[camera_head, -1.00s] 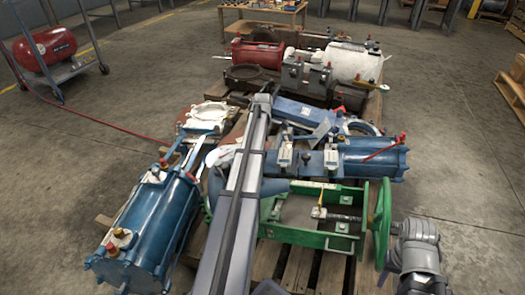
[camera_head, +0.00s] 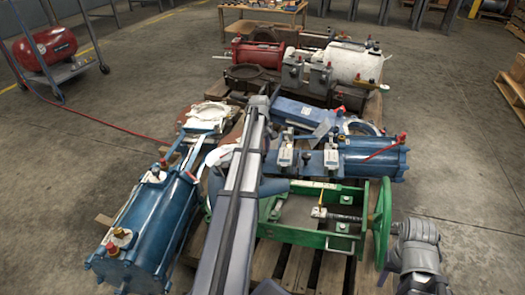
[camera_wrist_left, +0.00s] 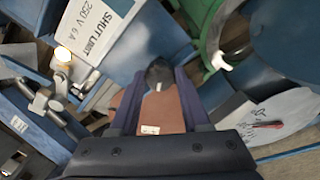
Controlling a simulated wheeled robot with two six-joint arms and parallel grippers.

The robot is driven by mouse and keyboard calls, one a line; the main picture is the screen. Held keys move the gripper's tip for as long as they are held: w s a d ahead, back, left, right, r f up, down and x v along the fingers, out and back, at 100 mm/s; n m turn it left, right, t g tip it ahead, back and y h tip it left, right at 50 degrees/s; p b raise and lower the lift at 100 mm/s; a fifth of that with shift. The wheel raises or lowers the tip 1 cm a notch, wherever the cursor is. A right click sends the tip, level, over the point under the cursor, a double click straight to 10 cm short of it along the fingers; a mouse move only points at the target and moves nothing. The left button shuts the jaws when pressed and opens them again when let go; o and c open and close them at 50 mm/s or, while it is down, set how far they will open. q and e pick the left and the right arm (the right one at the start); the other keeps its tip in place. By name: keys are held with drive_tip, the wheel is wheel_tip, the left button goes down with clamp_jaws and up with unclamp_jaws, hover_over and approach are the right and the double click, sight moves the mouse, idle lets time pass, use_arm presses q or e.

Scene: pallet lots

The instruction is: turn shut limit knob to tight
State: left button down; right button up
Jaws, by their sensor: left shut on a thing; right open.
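The shut limit knob (camera_wrist_left: 160,73) is a small dark round knob in the left wrist view. My left gripper (camera_wrist_left: 158,82) is shut on it, with one finger at each side. A white label reading SHUT LIMIT 250 V 6 A (camera_wrist_left: 97,27) is on the blue housing at upper left. Any tight marking is not readable. In the head view my left arm (camera_head: 240,190) reaches over the pallet, and its fingertips cannot be made out. Part of my right arm (camera_head: 417,250) shows at lower right; its fingers are not in view.
A green frame with a handwheel (camera_head: 382,222) stands beside my right arm. Blue actuators (camera_head: 372,158) (camera_head: 155,225) and a red cylinder (camera_head: 258,54) crowd the pallet. A white dial with a red pointer (camera_wrist_left: 290,107) is at right in the wrist view.

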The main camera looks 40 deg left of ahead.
use_arm(q)
drive_tip(key=shift+m, duration=1.6)
drive_tip(key=shift+c, duration=1.9)
unclamp_jaws()
drive_tip(key=shift+r, duration=0.1)
drive_tip(key=r+p, duration=0.7)
drive_tip(key=shift+s+r+p, duration=0.3)
drive_tip(key=shift+s+p, duration=0.1)
